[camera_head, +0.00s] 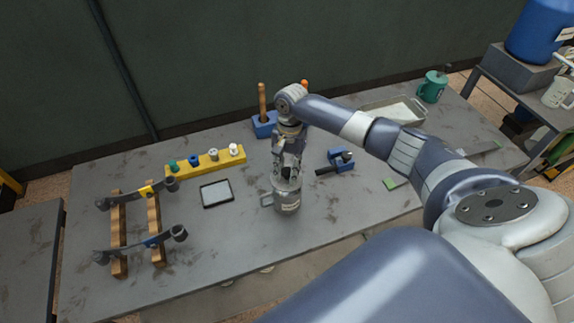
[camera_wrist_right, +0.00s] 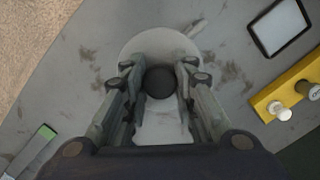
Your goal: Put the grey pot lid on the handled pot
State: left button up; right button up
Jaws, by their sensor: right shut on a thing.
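The handled pot (camera_head: 287,202) is a small grey metal pot with a label on its front and a handle on its left side. It stands on the table. My right gripper (camera_head: 288,176) is directly above it, pointing down. In the right wrist view the gripper (camera_wrist_right: 160,88) is shut on the dark round knob of the grey lid (camera_wrist_right: 150,40). The lid is a pale disc and covers the view of the pot's mouth. Whether the lid touches the rim all round, I cannot tell. My left gripper is not in view.
A dark-framed tablet (camera_head: 216,193) lies left of the pot. Behind it is a yellow block (camera_head: 206,164) with several knobs. A blue clamp (camera_head: 340,160) is right of the pot, a tray (camera_head: 397,111) at back right.

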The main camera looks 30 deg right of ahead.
aim_at(287, 178)
jog(key=shift+f+p, duration=0.2)
jog(key=shift+p, duration=0.2)
jog(key=shift+f, duration=0.3)
dwell(0.5)
jog(key=shift+f, duration=0.35)
jog(key=shift+f, duration=0.3)
dwell(0.3)
jog(key=shift+f, duration=0.4)
jog(key=shift+f, duration=0.35)
dwell(0.5)
jog(key=o, duration=1.1)
jog(key=shift+o, duration=0.7)
